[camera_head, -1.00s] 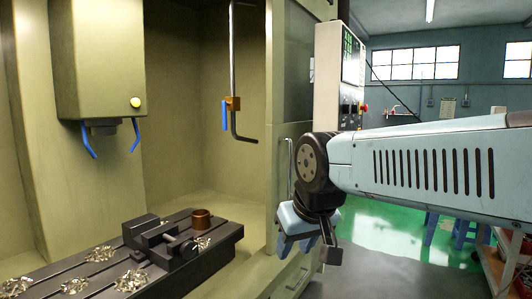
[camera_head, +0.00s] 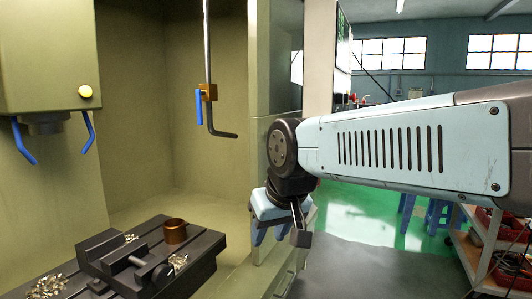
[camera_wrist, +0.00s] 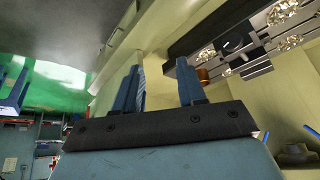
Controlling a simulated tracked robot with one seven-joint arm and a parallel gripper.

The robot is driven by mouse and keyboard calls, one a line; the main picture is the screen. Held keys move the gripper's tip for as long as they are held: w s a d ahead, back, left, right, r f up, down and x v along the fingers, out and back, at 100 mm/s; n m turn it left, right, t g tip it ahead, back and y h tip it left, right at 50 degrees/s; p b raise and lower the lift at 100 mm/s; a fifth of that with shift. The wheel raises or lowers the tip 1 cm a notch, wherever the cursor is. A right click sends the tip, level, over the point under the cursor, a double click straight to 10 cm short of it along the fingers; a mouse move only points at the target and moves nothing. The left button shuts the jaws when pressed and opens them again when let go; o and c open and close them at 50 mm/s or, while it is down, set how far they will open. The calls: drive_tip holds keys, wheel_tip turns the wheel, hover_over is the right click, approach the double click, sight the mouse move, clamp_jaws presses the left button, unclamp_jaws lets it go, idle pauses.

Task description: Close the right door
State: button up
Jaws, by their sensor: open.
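The right door (camera_head: 258,110) of the machine is a pale green panel with a dark window (camera_head: 286,60). It stands at the right side of the opening, leaving the interior exposed. My gripper (camera_head: 270,236) hangs in front of the door's lower part, with its blue fingers pointing down. My wrist hides the door's handle area in the head view. In the wrist view my gripper (camera_wrist: 158,80) is open, with two blue fingers apart and nothing between them. I cannot tell whether a finger touches the door.
Inside the machine, a dark slotted table (camera_head: 195,265) carries a vise (camera_head: 125,262), a copper-coloured ring (camera_head: 175,231) and metal chips. A bent pipe with a blue-handled valve (camera_head: 204,98) hangs above. A cart (camera_head: 480,245) stands at right. Grey floor (camera_head: 375,262) is clear between.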

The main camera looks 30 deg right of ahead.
drive_tip(key=w+d+r+m+y, duration=0.15)
drive_tip(key=w+m+y, duration=0.25)
drive_tip(key=w+m, duration=0.4)
drive_tip(key=w+d+m+y, duration=0.3)
drive_tip(key=w+m+y, duration=0.1)
drive_tip(key=w+m, duration=0.4)
drive_tip(key=w+d+r+m+t, duration=0.3)
drive_tip(key=d+m+t, duration=0.3)
drive_tip(key=d, duration=0.5)
drive_tip(key=w+d+r+m+t, duration=0.25)
drive_tip(key=d+m+t, duration=0.25)
drive_tip(key=d+m, duration=0.45)
drive_tip(key=w+a+n, duration=0.1)
drive_tip(key=w+a, duration=0.3)
drive_tip(key=w, duration=0.8)
drive_tip(key=shift+w+a+f, duration=0.15)
drive_tip(key=shift+a, duration=0.1)
drive_tip(key=shift+c, duration=0.4)
clamp_jaws()
